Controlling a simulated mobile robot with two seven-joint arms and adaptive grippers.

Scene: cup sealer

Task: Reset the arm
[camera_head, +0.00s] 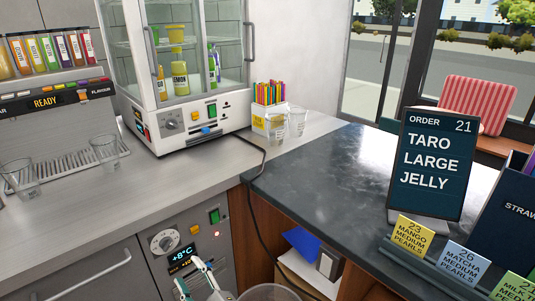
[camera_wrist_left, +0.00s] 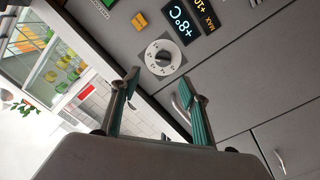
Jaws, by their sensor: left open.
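My left gripper (camera_head: 197,281) shows at the bottom edge of the head view, in front of the grey under-counter unit (camera_head: 215,225) with a dial and a +8°C display. In the left wrist view my gripper (camera_wrist_left: 159,82) is open, its two teal-padded fingers apart with nothing between them. The dial (camera_wrist_left: 163,57) and the unit's front lie beyond the fingertips, apart from them. Most of my left arm is out of the head view. My right gripper is not in view.
Clear cups (camera_head: 105,151) stand on the left counter. A glass-door cabinet (camera_head: 180,70) holds bottles. More cups (camera_head: 296,121) stand near a straw box (camera_head: 268,117). An order sign (camera_head: 430,160) reads taro, large, jelly. The dark counter's (camera_head: 320,185) middle is clear. A round rim (camera_head: 270,293) shows below.

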